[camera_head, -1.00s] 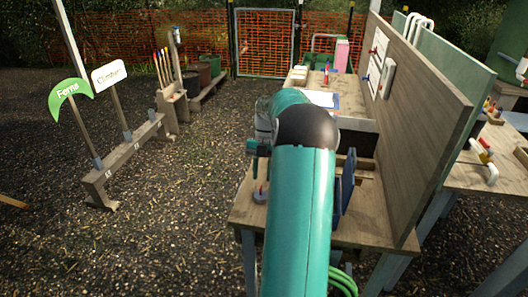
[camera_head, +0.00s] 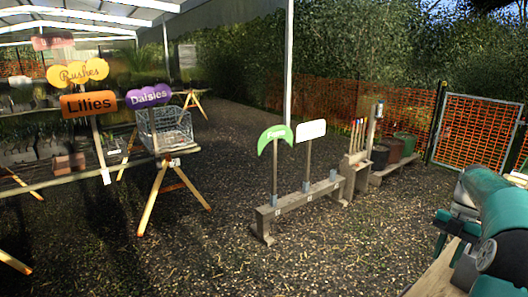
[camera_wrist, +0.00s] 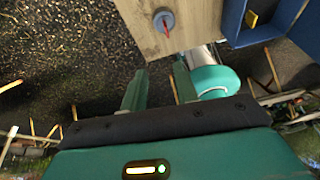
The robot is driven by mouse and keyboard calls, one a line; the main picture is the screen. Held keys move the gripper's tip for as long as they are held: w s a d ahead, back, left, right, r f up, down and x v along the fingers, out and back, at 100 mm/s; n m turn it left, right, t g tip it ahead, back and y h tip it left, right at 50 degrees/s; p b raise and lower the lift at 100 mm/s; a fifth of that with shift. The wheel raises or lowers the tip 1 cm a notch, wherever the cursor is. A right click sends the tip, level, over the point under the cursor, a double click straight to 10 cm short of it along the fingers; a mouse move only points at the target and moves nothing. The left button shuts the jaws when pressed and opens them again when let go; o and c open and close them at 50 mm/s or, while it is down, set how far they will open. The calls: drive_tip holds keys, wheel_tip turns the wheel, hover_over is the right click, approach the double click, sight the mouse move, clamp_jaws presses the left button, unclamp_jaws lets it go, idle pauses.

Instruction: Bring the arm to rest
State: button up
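My arm shows at the right edge of the head view, folded close to my body. My gripper (camera_head: 447,226) is partly visible there beside the arm, above the edge of a wooden bench (camera_head: 436,276). In the wrist view my gripper (camera_wrist: 158,88) has its two green fingers apart, with nothing between them. The wooden bench also shows at the top of the wrist view (camera_wrist: 196,20), beyond the fingertips.
A grey round base (camera_wrist: 163,20) with a red pin stands on the bench, near a blue holder (camera_wrist: 232,25). A low sign rack (camera_head: 300,205) stands on gravel; a wire basket (camera_head: 165,130) sits on a trestle table at left. Open gravel lies between.

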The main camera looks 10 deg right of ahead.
drive_tip(key=w+a+r+m+t+h, duration=0.1)
drive_tip(key=a+r+m, duration=0.2)
drive_tip(key=a, duration=0.6)
drive_tip(key=w+a+r+m+h, duration=0.1)
drive_tip(key=a+r+m+h, duration=0.15)
drive_tip(key=a, duration=0.55)
drive_tip(key=a+r+m+t+h, duration=0.1)
drive_tip(key=a+r+m, duration=0.25)
drive_tip(key=a, duration=0.55)
drive_tip(key=s+a+f+m+t, duration=0.2)
drive_tip(key=s+a+m, duration=0.4)
drive_tip(key=a, duration=0.2)
drive_tip(key=s+a+f+m+t, duration=0.2)
drive_tip(key=s+a+m+t, duration=0.1)
drive_tip(key=s+a+m, duration=0.4)
drive_tip(key=a+y, duration=0.1)
drive_tip(key=a, duration=0.1)
drive_tip(key=shift+a, duration=0.3)
